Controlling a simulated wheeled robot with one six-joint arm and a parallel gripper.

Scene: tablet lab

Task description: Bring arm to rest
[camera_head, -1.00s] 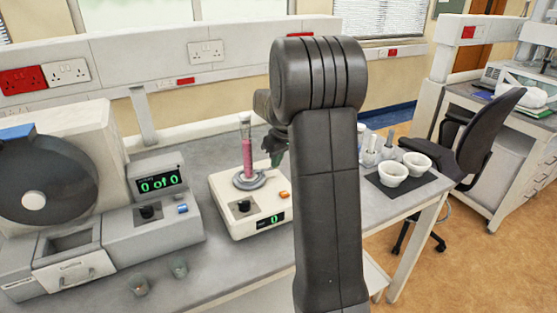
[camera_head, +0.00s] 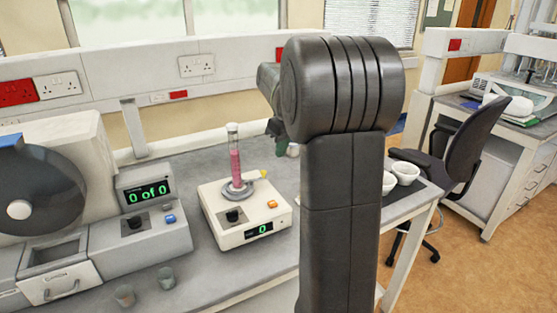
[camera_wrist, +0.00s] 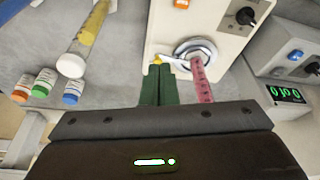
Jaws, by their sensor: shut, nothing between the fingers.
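My arm (camera_head: 340,180) stands upright in the right half of the head view and hides part of the bench. My gripper (camera_wrist: 160,72) shows in the wrist view as two green fingers, closed together and empty. The fingers lie just left of a cylinder of pink liquid (camera_wrist: 203,85), with a small gap seen between them in that view. In the head view most of the gripper is hidden behind my arm. The pink cylinder (camera_head: 235,160) stands upright on a white stirrer-like device (camera_head: 243,213) reading 0.
A counter machine (camera_head: 140,240) reading "0 of 0" stands at left, with two small beakers (camera_head: 166,278) before it. White bowls (camera_head: 405,172) and an office chair (camera_head: 465,150) are at right. Bottles with coloured labels (camera_wrist: 43,84) show in the wrist view.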

